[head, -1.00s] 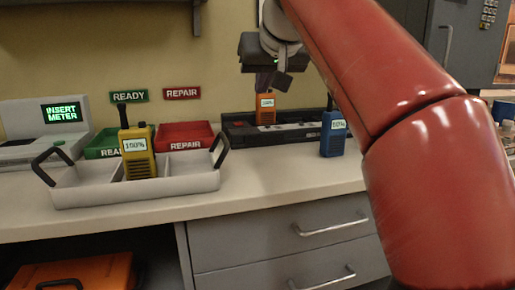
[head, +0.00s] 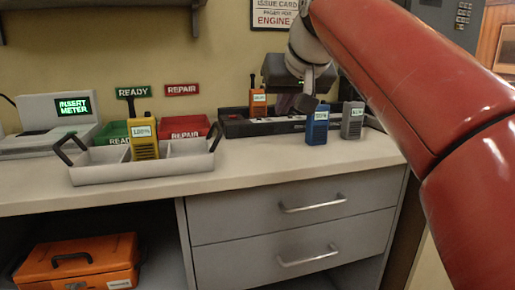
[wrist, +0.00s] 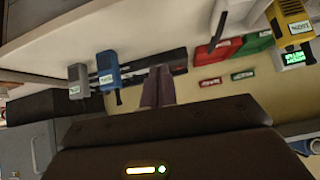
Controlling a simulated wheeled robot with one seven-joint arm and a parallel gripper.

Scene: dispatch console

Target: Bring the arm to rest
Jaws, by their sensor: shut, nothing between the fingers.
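My arm (head: 420,75) reaches in from the right of the head view to my gripper (head: 285,103), which is over the black charger rack (head: 235,127). The shut, empty fingers (wrist: 158,88) show in the wrist view. An orange radio (head: 258,103) stands upright in the rack, left of the gripper. A blue radio (head: 317,126) stands upright in front of the rack, close to the gripper. A grey radio (head: 352,121) stands to its right. A yellow radio (head: 144,138) labelled 100% stands in the white carry tray (head: 105,176).
A green READY bin (head: 112,131) and a red REPAIR bin (head: 183,126) stand behind the tray. A meter (head: 60,120) reading INSERT METER is at the left. An orange case (head: 80,265) lies below. The counter front (head: 270,172) is clear.

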